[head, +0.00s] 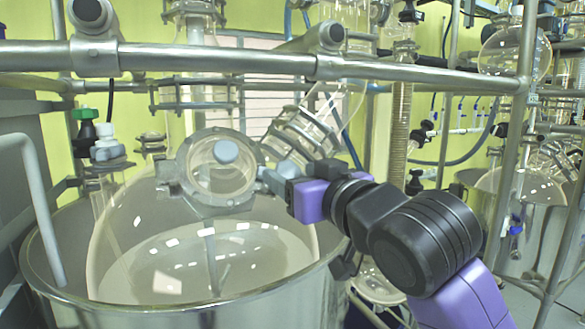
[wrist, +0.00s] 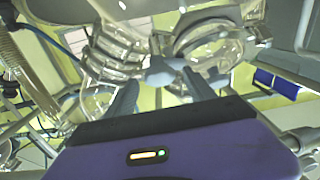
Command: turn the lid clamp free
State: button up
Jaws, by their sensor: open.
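The grey lid clamp (head: 185,190) is a ring around the round glass lid (head: 222,172) on the front neck of the large glass reactor (head: 150,262). In the wrist view the clamp (wrist: 212,28) is at the upper right. A small grey clamp part (wrist: 158,68) sticks out towards me. My gripper (head: 270,179) is at the clamp's right side in the head view. In the wrist view my gripper (wrist: 161,82) is open, with its fingers on either side of that part. I cannot tell whether they touch it.
A steel vessel (head: 205,318) surrounds the reactor. A thick metal rail (head: 400,70) crosses above my arm. Another clamped glass neck (head: 305,130) stands close behind my gripper. An upright post (head: 522,120) and more glassware are at the right.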

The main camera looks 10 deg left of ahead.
jog(key=shift+w+a, duration=0.3)
jog(key=shift+w, duration=0.15)
jog(key=c, duration=1.4)
jog(key=shift+o, duration=0.2)
